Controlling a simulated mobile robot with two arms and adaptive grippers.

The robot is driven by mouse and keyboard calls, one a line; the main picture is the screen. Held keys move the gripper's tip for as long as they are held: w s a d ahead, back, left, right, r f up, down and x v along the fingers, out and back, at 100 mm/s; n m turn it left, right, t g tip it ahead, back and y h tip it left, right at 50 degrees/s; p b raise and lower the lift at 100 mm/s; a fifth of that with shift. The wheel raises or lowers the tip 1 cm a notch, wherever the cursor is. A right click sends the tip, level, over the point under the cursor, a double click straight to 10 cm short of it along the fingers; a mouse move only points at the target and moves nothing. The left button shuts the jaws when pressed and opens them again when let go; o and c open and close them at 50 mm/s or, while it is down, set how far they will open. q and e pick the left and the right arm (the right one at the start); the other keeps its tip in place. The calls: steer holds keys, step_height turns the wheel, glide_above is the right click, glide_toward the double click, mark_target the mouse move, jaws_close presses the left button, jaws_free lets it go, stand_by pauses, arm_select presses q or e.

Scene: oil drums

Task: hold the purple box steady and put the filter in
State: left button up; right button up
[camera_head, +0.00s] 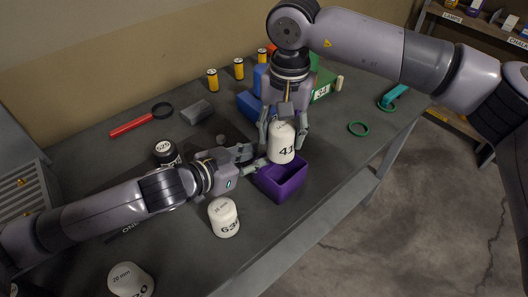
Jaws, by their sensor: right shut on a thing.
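The purple box (287,187) is an open-topped box on the dark table, right of centre. A white filter (281,146) with a dark number on it is upright above the box's back part. My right gripper (283,128) comes down from above and is shut on this filter, with a finger on each side. Whether the filter's bottom is inside the box or just over it, I cannot tell. My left gripper (256,160) reaches in from the left to the box's left wall. Its fingertips are at the wall, partly hidden, and how far they are closed is unclear.
A red-handled magnifier (140,120), grey block (196,112), yellow cylinders (212,80), blue and green (322,85) boxes lie behind.

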mark_target(265, 153)
arm_select(q)
steer(key=shift+x, duration=1.95)
jaws_close()
arm_select(e)
steer(key=shift+f, duration=0.7)
steer(key=shift+f, duration=0.4)
stand_by(0.3)
steer(key=shift+s+f, duration=0.1)
steer(key=shift+f, duration=1.15)
